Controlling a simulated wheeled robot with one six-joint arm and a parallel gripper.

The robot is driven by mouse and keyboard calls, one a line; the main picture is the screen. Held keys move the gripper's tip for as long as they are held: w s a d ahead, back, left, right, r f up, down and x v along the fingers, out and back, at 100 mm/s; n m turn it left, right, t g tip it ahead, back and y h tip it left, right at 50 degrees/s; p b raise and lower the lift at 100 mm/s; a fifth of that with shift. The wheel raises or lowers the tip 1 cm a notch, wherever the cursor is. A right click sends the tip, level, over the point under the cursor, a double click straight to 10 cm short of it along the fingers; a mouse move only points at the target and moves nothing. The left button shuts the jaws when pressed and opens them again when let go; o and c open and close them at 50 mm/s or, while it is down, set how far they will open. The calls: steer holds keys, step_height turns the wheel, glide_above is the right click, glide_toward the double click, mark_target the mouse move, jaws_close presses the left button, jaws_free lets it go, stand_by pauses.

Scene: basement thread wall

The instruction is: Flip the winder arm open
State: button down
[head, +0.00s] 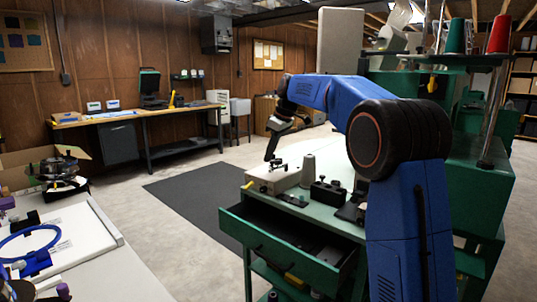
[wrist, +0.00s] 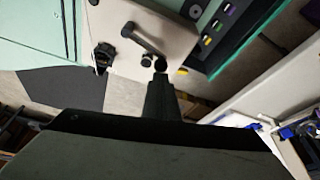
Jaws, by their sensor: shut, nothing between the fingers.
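The winder is a beige box (head: 272,180) on the front left corner of the green bench, with small dark metal parts on top. In the wrist view its pale top (wrist: 172,38) carries a short grey bar with a dark end, which looks like the winder arm (wrist: 141,38). Small dark round parts sit beside the bar. My gripper (head: 269,158) points down just above the winder's left part, shut and empty. In the wrist view its fingertips (wrist: 160,72) are close to the round parts; I cannot tell if they touch.
A green drawer (head: 290,245) stands open below the bench top. A grey cone (head: 308,170) and a black block (head: 328,193) stand right of the winder. A white table (head: 75,235) is at the left. Floor with a dark mat (head: 185,200) lies open beyond.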

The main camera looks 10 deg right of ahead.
steer(key=shift+s+d+n, duration=0.15)
steer(key=shift+s+n, duration=0.3)
steer(key=shift+n, duration=0.25)
steer(key=shift+w, duration=0.15)
steer(key=shift+w, duration=0.7)
